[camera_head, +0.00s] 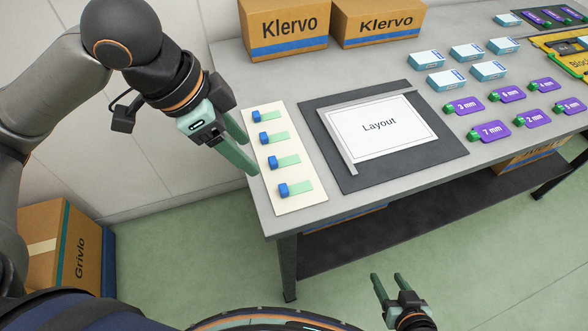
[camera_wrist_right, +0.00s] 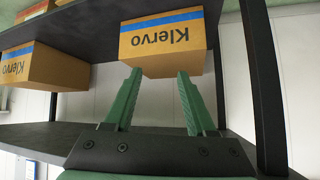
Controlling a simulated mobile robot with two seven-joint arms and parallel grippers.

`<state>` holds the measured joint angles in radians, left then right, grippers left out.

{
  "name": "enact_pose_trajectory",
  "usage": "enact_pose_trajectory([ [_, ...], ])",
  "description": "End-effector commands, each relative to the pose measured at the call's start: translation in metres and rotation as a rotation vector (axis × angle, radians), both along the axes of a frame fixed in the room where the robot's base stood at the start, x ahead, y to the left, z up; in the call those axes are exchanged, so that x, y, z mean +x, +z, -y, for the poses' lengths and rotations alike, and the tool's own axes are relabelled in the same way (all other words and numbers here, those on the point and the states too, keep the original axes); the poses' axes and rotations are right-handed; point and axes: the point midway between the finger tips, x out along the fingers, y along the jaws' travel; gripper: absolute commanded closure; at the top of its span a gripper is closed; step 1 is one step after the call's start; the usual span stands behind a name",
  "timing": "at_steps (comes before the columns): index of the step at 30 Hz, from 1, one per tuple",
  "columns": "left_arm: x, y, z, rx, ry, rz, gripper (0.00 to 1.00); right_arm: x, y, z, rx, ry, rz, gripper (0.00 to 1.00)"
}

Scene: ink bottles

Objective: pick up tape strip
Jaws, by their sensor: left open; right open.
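Several green tape strips with blue blocks at their left ends lie in a column on a cream board at the table's left end. The nearest strip (camera_head: 301,187) is at the bottom of the board (camera_head: 312,202), and the farthest strip (camera_head: 268,115) is at the top. My left gripper (camera_head: 254,158) is open and empty, just left of the board's edge, with its fingers pointing towards the strips. My right gripper (camera_head: 386,281) is open and empty, low in front of the table. In the right wrist view its green fingers (camera_wrist_right: 156,88) are apart with nothing between them.
A dark mat (camera_head: 336,172) with a Layout sheet (camera_head: 385,140) lies right of the board. Light blue boxes (camera_head: 448,79) and purple tags (camera_head: 489,130) are farther right. Klervo boxes (camera_head: 285,28) stand at the back. A Grivlo box (camera_head: 52,246) is on the floor.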

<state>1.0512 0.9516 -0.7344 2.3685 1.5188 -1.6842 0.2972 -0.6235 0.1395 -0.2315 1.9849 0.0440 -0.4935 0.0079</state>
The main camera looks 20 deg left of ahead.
Motion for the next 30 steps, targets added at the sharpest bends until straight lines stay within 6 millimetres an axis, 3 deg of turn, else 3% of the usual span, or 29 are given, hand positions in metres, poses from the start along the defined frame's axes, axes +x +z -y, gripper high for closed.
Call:
enact_pose_trajectory([
  [5, 0.005, -0.033, 0.011, -0.001, -0.003, -0.005, 0.38, -0.012, -0.019, -0.006, 0.005, 0.011, -0.038, 0.44],
  [9, 0.011, -0.053, 0.019, -0.001, -0.002, -0.003, 0.38, -0.014, -0.022, -0.012, 0.014, 0.022, -0.040, 0.44],
  [17, 0.014, -0.071, 0.028, -0.003, -0.004, 0.000, 0.38, -0.007, -0.021, -0.013, 0.014, 0.024, -0.027, 0.44],
  [24, 0.019, -0.103, 0.045, -0.001, -0.002, -0.003, 0.38, -0.002, -0.028, -0.011, 0.013, 0.022, -0.011, 0.44],
  [30, 0.021, -0.110, 0.048, -0.002, -0.003, 0.001, 0.38, -0.002, -0.026, -0.009, 0.008, 0.022, -0.007, 0.44],
])
